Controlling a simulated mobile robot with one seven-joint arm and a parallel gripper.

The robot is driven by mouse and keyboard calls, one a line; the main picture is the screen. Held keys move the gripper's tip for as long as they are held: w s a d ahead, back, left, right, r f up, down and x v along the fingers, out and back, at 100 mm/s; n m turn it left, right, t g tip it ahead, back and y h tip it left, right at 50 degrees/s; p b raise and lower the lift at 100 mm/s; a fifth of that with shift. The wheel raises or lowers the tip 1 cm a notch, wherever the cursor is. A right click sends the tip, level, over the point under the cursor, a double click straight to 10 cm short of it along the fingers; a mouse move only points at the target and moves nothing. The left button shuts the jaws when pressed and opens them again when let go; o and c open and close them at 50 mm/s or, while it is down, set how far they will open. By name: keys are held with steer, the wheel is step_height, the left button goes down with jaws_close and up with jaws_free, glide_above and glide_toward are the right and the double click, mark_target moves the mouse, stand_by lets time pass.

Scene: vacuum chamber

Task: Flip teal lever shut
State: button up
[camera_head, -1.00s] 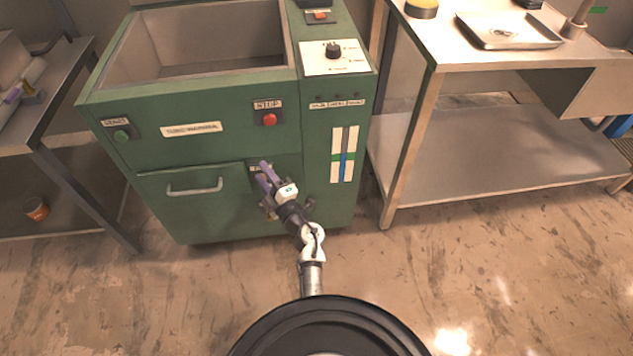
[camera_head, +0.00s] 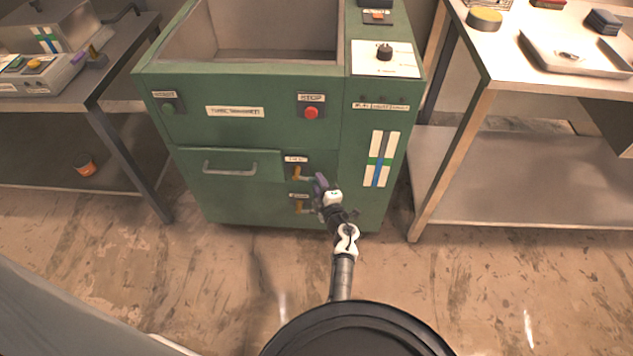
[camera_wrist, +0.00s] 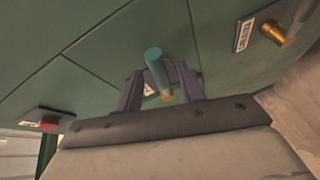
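The teal lever (camera_wrist: 154,62) is on the front of the green machine, its brass end (camera_wrist: 167,95) towards the gripper's body in the wrist view. In the head view the upper lever (camera_head: 298,173) sits below the red stop button, its handle partly hidden by my gripper (camera_head: 319,183). My gripper's purple fingers (camera_wrist: 159,76) stand open on either side of the teal lever in the wrist view, with gaps visible; contact does not show. A second lever (camera_head: 300,206) is below the upper one; its brass part (camera_wrist: 277,34) shows at the wrist view's upper right.
The red button (camera_head: 311,113) is above the levers; it also shows in the wrist view (camera_wrist: 47,123). A drawer handle (camera_head: 230,170) is left of the levers. Tables (camera_head: 487,76) flank the machine. The floor in front (camera_head: 215,270) is clear.

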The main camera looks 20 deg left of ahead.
steer(key=shift+x, duration=1.3)
steer(key=shift+c, duration=0.5)
jaws_close()
